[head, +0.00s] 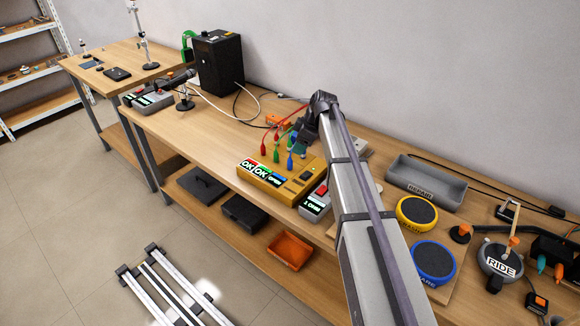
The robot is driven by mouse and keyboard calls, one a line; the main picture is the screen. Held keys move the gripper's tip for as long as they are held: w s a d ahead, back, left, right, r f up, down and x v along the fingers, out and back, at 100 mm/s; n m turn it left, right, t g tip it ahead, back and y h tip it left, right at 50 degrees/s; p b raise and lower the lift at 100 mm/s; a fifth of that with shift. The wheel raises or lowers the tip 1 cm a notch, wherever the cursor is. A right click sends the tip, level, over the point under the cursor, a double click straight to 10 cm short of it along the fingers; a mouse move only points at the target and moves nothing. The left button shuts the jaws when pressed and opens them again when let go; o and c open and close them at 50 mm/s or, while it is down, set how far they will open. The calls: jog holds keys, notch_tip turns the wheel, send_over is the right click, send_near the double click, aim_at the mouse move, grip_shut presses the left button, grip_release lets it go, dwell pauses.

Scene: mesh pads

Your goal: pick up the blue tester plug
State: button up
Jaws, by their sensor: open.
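The yellow tester box (262,188) sits near the front edge of the bench. Red (263,145), green (276,154) and blue (290,160) plugs with leads stand at its top side. The blue plug is the rightmost of these and looks upright; whether it is seated in a socket is too small to tell. My gripper (298,139) is open, just behind and above the blue plug. My own arm partly hides it. I see no object between its fingers, though the view there is small and cluttered.
An orange piece (273,120) and red leads lie behind the tester. A grey device with a red button (318,200) stands just right of it. Bench left of the tester is mostly clear.

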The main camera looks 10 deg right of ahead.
aim_at(290, 161)
jog(key=b+x, duration=0.3)
jog(key=x, duration=0.1)
jog(key=shift+f, duration=0.35)
jog(key=shift+w+a+f, duration=0.1)
jog(key=shift+a+f, duration=0.05)
jog(key=shift+f, duration=0.05)
jog(key=shift+r, duration=0.1)
jog(key=b+x, duration=0.5)
jog(key=shift+f, duration=0.2)
jog(key=shift+r, duration=0.25)
grip_shut()
